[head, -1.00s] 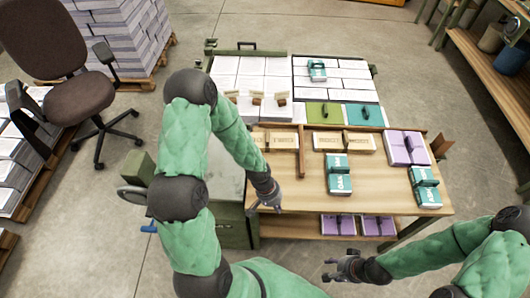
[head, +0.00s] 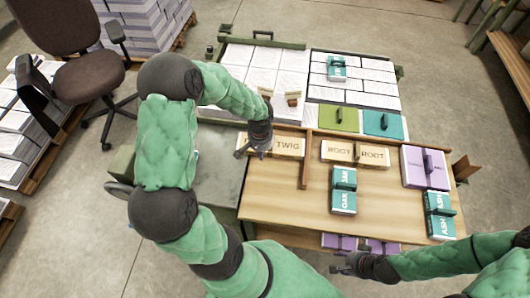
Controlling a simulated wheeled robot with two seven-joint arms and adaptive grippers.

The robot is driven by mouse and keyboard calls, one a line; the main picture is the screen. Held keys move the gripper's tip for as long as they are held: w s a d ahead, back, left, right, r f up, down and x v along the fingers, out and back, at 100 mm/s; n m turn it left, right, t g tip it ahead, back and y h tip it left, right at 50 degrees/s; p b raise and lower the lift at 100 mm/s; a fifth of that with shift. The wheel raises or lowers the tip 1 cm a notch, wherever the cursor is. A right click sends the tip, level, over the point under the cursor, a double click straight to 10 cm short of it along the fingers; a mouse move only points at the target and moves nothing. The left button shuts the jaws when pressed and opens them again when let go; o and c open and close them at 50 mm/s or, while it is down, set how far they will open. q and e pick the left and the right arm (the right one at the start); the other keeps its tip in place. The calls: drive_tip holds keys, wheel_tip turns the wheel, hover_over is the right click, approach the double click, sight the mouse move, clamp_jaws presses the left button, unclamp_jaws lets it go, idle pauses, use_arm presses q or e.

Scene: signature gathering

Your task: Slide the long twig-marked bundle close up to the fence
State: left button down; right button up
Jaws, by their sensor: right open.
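The long twig-marked bundle (head: 288,146) is pale wood-coloured with the word TWIG. It lies flat near the back left of the wooden table (head: 270,205), its left end hidden behind my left gripper (head: 252,153). That gripper points down at the left end; I cannot tell whether it touches the bundle or how far its fingers are apart. A brown wooden strip (head: 305,170), perhaps part of the fence, runs front to back just right of the bundle. My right gripper (head: 343,264) is open and empty at the table's front edge.
A ROOT bundle (head: 356,154) lies right of the strip. Green (head: 338,119) and teal (head: 384,124) handled pieces lie behind. The front left tabletop is clear.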

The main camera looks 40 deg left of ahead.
sight(267, 153)
use_arm(q)
wheel_tip(267, 153, down, 8)
drive_tip(key=b, duration=0.2)
drive_tip(key=shift+f+b, duration=0.1)
drive_tip(key=shift+b, duration=0.3)
drive_tip(key=shift+w+a+f, duration=0.2)
drive_tip(key=shift+w, duration=0.45)
drive_tip(key=shift+w+a+f, duration=0.15)
drive_tip(key=shift+w+a, duration=0.05)
drive_tip(key=shift+w, duration=0.4)
drive_tip(key=shift+w+a+b, duration=0.15)
drive_tip(key=shift+w+b, duration=0.2)
drive_tip(key=shift+w, duration=0.3)
drive_tip(key=shift+w+a, duration=0.2)
drive_tip(key=shift+w, duration=0.35)
drive_tip(key=shift+w+a, duration=0.15)
drive_tip(key=shift+w, duration=0.35)
drive_tip(key=shift+s, duration=0.1)
